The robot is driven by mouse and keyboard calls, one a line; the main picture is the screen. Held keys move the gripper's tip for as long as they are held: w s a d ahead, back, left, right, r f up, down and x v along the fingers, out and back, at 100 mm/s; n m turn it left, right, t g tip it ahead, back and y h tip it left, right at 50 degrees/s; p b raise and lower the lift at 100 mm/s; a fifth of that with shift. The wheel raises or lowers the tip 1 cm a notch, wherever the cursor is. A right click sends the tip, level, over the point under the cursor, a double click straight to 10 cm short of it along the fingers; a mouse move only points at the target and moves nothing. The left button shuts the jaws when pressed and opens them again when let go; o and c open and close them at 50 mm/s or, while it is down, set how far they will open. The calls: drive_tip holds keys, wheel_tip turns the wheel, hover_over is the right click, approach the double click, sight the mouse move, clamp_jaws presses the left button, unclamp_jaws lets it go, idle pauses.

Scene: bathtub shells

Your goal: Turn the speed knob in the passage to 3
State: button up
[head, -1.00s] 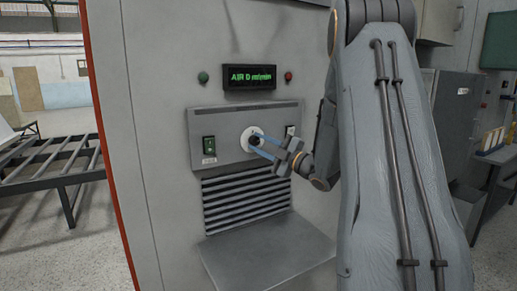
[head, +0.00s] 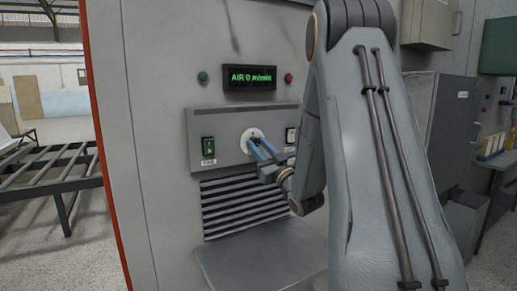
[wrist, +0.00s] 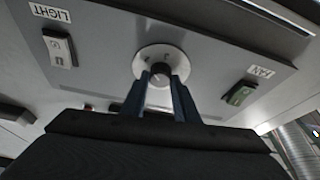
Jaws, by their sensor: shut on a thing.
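The speed knob is a dark round knob (wrist: 159,80) on a white dial plate (wrist: 176,52), set in the middle of a grey control panel (head: 230,121). The white plate also shows in the head view (head: 250,134). My gripper (wrist: 160,82) has its two blue fingers on either side of the knob and is shut on it. In the head view my gripper (head: 255,148) reaches the dial from the lower right. The dial's marks are too small to read surely. The green display (head: 250,77) above reads "AIR 0 m/min".
A green FAN switch (wrist: 240,94) and a white LIGHT switch (wrist: 60,50) flank the dial. A green button (head: 203,76) and a red button (head: 289,77) sit beside the display. A louvred vent (head: 235,205) and a grey shelf (head: 262,255) are below.

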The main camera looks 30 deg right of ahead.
drive_tip(key=m+h, duration=0.1)
drive_tip(key=m, duration=0.2)
drive_tip(key=m+h, duration=0.2)
drive_tip(key=m, duration=0.1)
drive_tip(key=shift+a+m+h, duration=0.15)
drive_tip(key=shift+m+h, duration=0.15)
drive_tip(key=shift+m, duration=0.1)
drive_tip(key=shift+m+g+h, duration=0.35)
drive_tip(key=shift+m+h, duration=0.35)
drive_tip(key=shift+m, duration=0.9)
drive_tip(key=shift+m+g+h, duration=0.35)
drive_tip(key=shift+m+h, duration=0.35)
drive_tip(key=shift+m, duration=0.9)
drive_tip(key=o, duration=1.1)
drive_tip(key=shift+c, duration=0.2)
drive_tip(key=shift+s, duration=0.1)
drive_tip(key=b+v, duration=0.2)
drive_tip(key=v, duration=0.5)
drive_tip(key=shift+s+a, duration=0.2)
drive_tip(key=shift+s, duration=0.1)
